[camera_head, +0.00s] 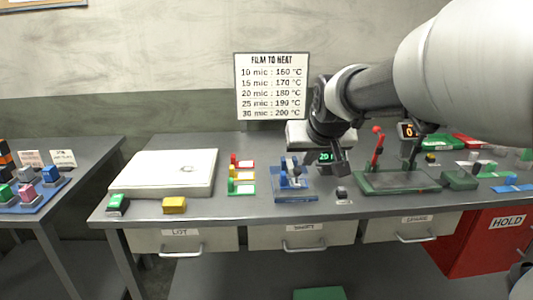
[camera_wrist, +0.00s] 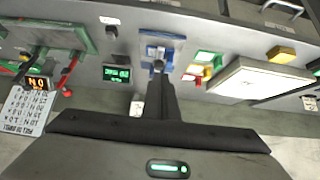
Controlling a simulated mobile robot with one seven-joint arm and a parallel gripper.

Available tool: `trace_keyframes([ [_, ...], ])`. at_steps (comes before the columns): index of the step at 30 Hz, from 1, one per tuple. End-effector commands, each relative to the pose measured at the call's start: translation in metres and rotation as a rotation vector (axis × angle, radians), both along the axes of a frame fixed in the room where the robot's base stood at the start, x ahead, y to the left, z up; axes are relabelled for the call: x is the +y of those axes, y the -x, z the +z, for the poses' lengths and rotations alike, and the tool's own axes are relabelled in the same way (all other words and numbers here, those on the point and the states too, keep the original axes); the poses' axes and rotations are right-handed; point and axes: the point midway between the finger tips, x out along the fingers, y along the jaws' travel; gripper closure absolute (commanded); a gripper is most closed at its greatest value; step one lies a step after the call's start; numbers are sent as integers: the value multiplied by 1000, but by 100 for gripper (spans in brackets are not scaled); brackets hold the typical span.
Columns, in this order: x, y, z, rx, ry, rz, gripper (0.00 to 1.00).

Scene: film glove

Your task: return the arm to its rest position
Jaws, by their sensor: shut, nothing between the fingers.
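My arm reaches in from the upper right of the head view, and my gripper (camera_head: 341,166) hangs above the middle of the grey workbench (camera_head: 240,207). In the wrist view my gripper (camera_wrist: 158,66) shows its fingers together with nothing between them. A blue device (camera_head: 292,183) stands on the bench just left of the gripper; it also shows beyond the fingertips in the wrist view (camera_wrist: 160,48). The gripper appears to be above the bench and apart from it. A display with green digits (camera_head: 325,157) is partly hidden behind the gripper.
A white flat box (camera_head: 165,172) and a yellow block (camera_head: 174,205) lie at left. A green-based device with a red-knobbed lever (camera_head: 398,181) stands at right, beneath my arm. A temperature sign (camera_head: 271,86) stands behind. A red HOLD bin (camera_head: 485,240) is at lower right.

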Motion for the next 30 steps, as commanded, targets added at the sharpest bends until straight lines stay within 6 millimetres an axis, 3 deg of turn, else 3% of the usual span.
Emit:
trace_keyframes([
  [5, 0, 13, 3, 7, -1, 0, 100],
  [8, -1, 51, 4, 37, -4, -1, 100],
  [12, -2, 124, -4, 104, -5, -1, 100],
  [15, -1, 167, -14, 147, -4, 0, 100],
  [25, -1, 272, -55, 255, 1, -1, 100],
  [27, -1, 267, -25, 256, 1, -1, 100],
  [30, -1, 267, -5, 257, 1, -1, 100],
])
